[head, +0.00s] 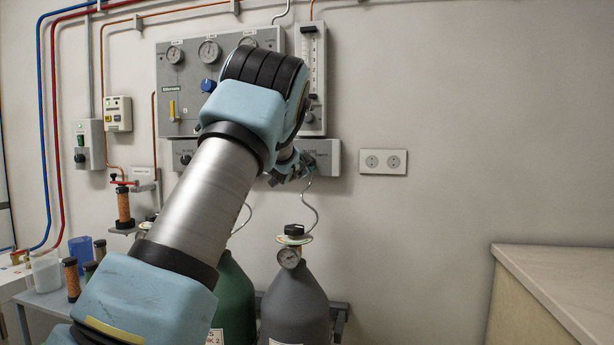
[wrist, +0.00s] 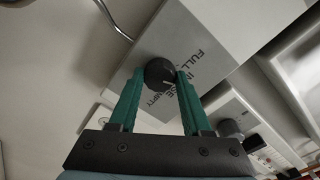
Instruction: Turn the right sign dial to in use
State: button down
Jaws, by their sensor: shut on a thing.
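The right sign dial (wrist: 158,72) is a round black knob on a grey sign plate (wrist: 205,45) in the wrist view. The plate is printed FULL, IN USE and EMPTY beside the knob. A short pale mark shows on the knob's right side, but I cannot tell exactly which word it points to. My gripper (wrist: 160,80) has its green fingers on either side of the knob and is shut on it. In the head view my gripper (head: 293,166) is at the right sign plate (head: 327,157), and the dial there is hidden by the gripper.
A gauge panel (head: 175,75) and a flow tube (head: 313,70) are above the sign plates. The left sign dial (head: 185,159) is partly in view. A grey gas cylinder (head: 295,305) and a green one (head: 233,300) stand below. A counter (head: 560,280) is at right.

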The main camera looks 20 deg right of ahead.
jog(key=shift+m+b, duration=1.95)
jog(key=shift+m, duration=0.15)
jog(key=shift+c, duration=1.8)
grip_release()
jog(key=shift+s, duration=0.1)
jog(key=b+v, duration=0.3)
jog(key=v, duration=0.7)
jog(key=shift+s, duration=0.3)
jog(key=shift+a, duration=0.1)
